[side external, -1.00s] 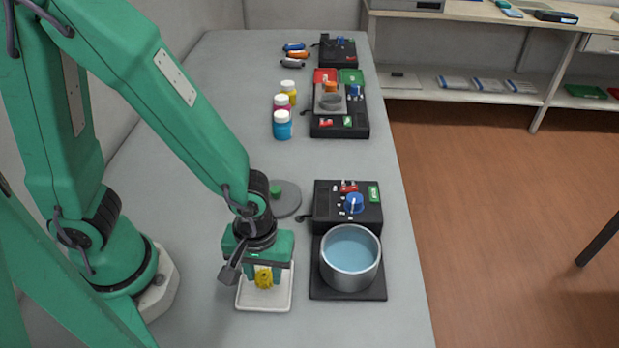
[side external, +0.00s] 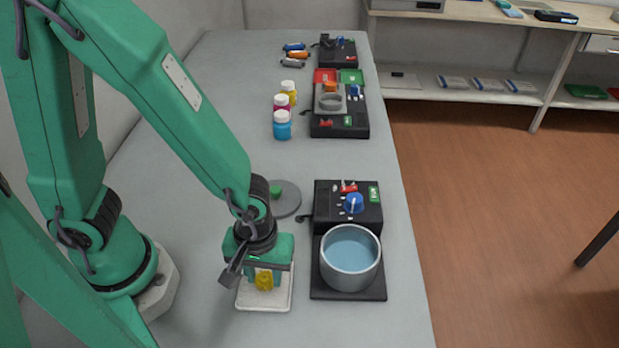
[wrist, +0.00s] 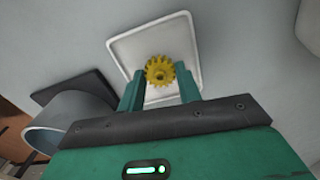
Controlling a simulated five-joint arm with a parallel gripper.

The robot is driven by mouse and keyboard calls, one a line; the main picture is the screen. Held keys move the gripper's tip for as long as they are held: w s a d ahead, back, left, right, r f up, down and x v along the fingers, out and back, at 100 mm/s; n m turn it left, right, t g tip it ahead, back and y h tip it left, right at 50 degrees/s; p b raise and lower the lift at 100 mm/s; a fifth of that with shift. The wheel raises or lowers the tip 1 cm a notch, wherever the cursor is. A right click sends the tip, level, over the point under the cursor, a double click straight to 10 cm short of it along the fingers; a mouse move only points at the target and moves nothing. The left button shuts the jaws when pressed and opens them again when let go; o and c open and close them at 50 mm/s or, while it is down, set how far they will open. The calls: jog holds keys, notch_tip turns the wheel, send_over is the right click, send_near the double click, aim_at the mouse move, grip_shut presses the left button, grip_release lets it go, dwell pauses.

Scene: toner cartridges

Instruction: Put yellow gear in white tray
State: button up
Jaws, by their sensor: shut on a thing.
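The yellow gear (side external: 264,280) is small and toothed, and it sits between the fingers of my gripper (side external: 263,277). In the wrist view the gear (wrist: 160,71) shows between the two green fingertips, and my gripper (wrist: 160,84) is shut on it. The white tray (side external: 266,305) is a shallow square tray under my gripper. In the wrist view the tray (wrist: 123,46) lies behind the gear. The gear is over the tray's area; I cannot tell whether it touches the tray floor.
A pot of blue liquid (side external: 350,262) stands on a black device close to the tray's right. A grey disc lid (side external: 287,199) with a green knob lies behind my gripper. Several bottles (side external: 282,125) and other devices stand farther back. The table's right edge is beyond the pot.

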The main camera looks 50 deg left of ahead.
dwell(0.4)
jog(key=o, duration=1)
jog(key=shift+o, duration=0.2)
jog(key=shift+r, duration=0.1)
jog(key=shift+r, duration=2.05)
jog(key=shift+r, duration=0.1)
jog(key=shift+w+a+r, duration=0.15)
jog(key=shift+w+r, duration=0.05)
jog(key=w+a+r+m+t, duration=0.2)
jog(key=a+r+m+t, duration=0.3)
jog(key=a+r, duration=1)
notch_tip(320, 180, up, 4)
jog(key=m, duration=0.2)
jog(key=shift+a+f+m+t, duration=0.25)
jog(key=shift+a+m+t, duration=0.05)
jog(key=shift+a+m, duration=0.1)
